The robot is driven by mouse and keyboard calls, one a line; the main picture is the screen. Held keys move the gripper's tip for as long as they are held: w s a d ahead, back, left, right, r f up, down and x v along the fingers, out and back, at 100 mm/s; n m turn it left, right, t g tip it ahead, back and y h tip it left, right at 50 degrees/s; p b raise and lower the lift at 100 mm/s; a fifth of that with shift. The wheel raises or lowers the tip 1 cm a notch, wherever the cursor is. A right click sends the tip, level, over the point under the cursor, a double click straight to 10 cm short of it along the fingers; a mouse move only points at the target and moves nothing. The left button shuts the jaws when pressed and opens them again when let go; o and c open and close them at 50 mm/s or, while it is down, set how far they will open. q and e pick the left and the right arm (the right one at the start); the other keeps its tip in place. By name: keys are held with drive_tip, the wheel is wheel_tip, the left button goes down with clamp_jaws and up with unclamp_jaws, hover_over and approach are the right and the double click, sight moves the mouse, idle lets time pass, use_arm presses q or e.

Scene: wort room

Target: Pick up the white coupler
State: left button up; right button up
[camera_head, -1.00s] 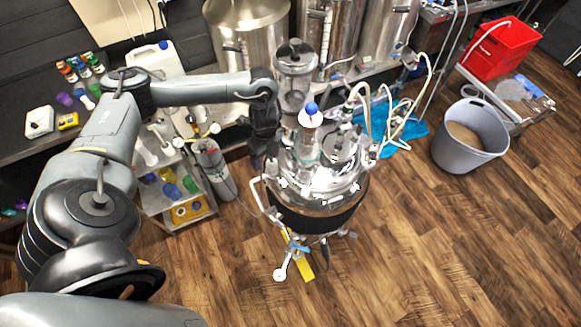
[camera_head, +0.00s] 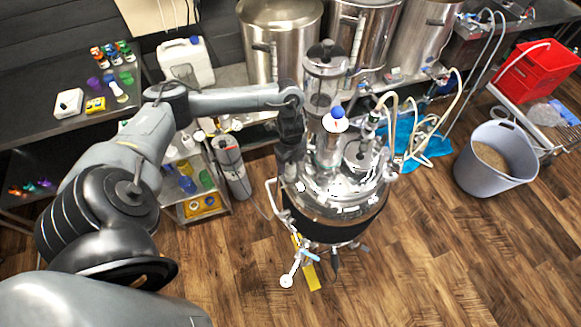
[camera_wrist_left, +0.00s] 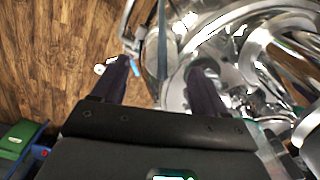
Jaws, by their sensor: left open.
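I cannot pick out the white coupler for certain. A small white piece (camera_head: 118,92) lies on the black table at the left. A white round end (camera_head: 286,281) shows on the fitting low at the front of the steel kettle (camera_head: 340,205); a small white part (camera_wrist_left: 99,69) also shows in the left wrist view. My left gripper (camera_head: 289,172) points down beside the kettle's left rim. In the left wrist view its two dark fingers (camera_wrist_left: 162,66) are apart, with nothing visibly held, over the kettle's edge and shiny pipework. My right gripper is not in view.
A grey gas cylinder (camera_head: 230,165) and a low shelf trolley (camera_head: 196,208) stand left of the kettle. Large steel tanks (camera_head: 282,45) stand behind it. A grey bucket (camera_head: 495,165) and red crate (camera_head: 540,70) are at the right. The wooden floor in front is clear.

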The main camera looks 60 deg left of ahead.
use_arm(q)
drive_tip(key=shift+f, duration=1.25)
drive_tip(key=c, duration=1.1)
drive_tip(key=shift+w+r, duration=0.1)
drive_tip(key=shift+r, duration=0.05)
